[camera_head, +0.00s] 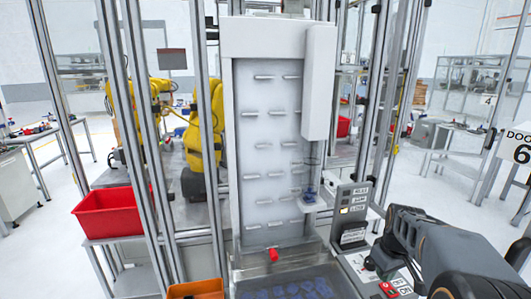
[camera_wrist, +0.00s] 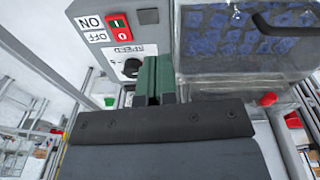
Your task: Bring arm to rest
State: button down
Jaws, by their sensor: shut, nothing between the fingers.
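My arm (camera_head: 445,250) reaches in from the right in the head view, bent over the control panel. In the wrist view my gripper (camera_wrist: 154,78) shows two green fingers close together, shut with nothing between them. The fingers are beside the black speed knob (camera_wrist: 131,67) on the grey control panel (camera_wrist: 152,42). I cannot tell whether they touch it. The panel also carries a red and green on/off switch (camera_wrist: 118,27). In the head view the panel (camera_head: 352,262) is partly hidden by my arm.
A clear-walled hopper with blue parts (camera_wrist: 245,35) adjoins the panel. The white feeder tower (camera_head: 270,140) stands in the middle of the head view, among metal posts. A red bin (camera_head: 108,212) and an orange bin (camera_head: 196,290) are left. Open floor lies right.

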jog(key=s+a+r+m+t, duration=0.2)
jog(key=s+a+m+t, duration=0.1)
jog(key=s+a, duration=0.9)
jog(key=a, duration=0.2)
jog(key=shift+s+a+r+m, duration=0.15)
jog(key=shift+s+a+m, duration=0.1)
jog(key=shift+a+m, duration=0.05)
jog(key=c, duration=1.8)
grip_release()
